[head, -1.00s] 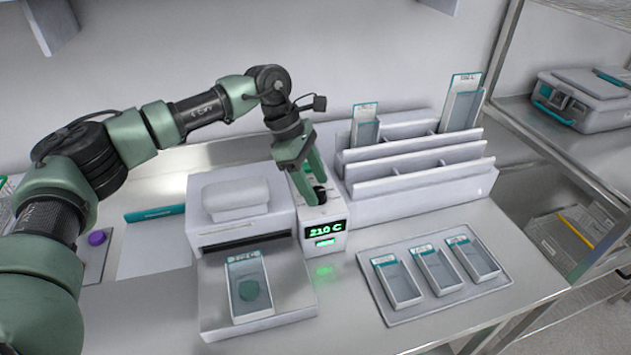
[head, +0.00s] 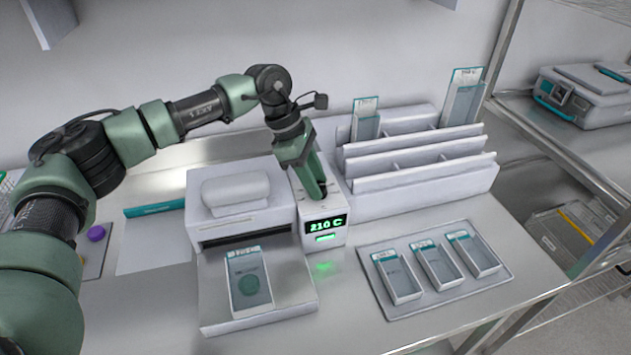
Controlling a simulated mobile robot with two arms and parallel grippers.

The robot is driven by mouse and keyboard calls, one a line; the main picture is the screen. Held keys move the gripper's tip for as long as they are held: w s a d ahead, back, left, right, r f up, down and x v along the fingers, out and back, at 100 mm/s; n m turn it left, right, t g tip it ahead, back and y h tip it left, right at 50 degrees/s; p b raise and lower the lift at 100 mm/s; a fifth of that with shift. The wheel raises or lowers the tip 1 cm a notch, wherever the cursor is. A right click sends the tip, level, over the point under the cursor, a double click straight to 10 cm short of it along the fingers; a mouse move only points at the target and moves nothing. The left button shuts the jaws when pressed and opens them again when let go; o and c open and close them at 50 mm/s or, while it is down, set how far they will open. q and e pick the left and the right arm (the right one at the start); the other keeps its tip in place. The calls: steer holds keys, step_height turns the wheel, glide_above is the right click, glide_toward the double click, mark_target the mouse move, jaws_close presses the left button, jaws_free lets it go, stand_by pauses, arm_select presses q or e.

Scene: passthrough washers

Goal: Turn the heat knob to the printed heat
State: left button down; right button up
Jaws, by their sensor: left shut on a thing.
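The heat unit (head: 335,238) is a narrow white box with a green lit display (head: 325,225) on its front that reads 210 C. My left gripper (head: 318,192) points down onto the top of this box. It is shut on the heat knob, which its fingers hide almost fully. My right gripper is not in view.
A grey tray (head: 392,312) with three teal-topped pouches lies right of the heat unit. Behind it stands a white rack (head: 425,175) holding pouches. A metal shelf with a grey case (head: 585,95) is at the right. A purple knob-like thing (head: 96,233) is at the left.

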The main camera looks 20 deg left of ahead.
arm_select(q)
steer(key=n+t+b, duration=0.1)
steer(key=n+b, duration=0.1)
steer(key=n+t+b, duration=0.1)
steer(key=n+b, duration=0.1)
steer(key=shift+s+d+f+n+y, duration=0.1)
steer(key=shift+s+f+n+y, duration=0.1)
steer(key=shift+n+y, duration=0.15)
steer(key=n+b, duration=0.2)
steer(key=n+t+y+b, duration=0.1)
steer(key=n+b, duration=0.2)
steer(key=shift+d+n+t+y, duration=0.1)
steer(key=shift+n+t+y, duration=0.15)
steer(key=shift+t, duration=0.05)
steer(key=shift+r+n+t+y+b, duration=0.15)
steer(key=shift+n+y+b, duration=0.25)
steer(key=shift+n+b, duration=0.65)
steer(key=shift+r+n+t+y+b, duration=0.15)
steer(key=shift+n+y+b, duration=0.25)
steer(key=shift+n+b, duration=0.65)
steer(key=shift+d+f+n, duration=0.1)
steer(key=shift+n, duration=0.2)
steer(key=shift+s, duration=0.1)
steer(key=c, duration=0.9)
jaws_free()
steer(key=shift+c, duration=0.2)
steer(key=v, duration=0.7)
steer(key=shift+r, duration=0.4)
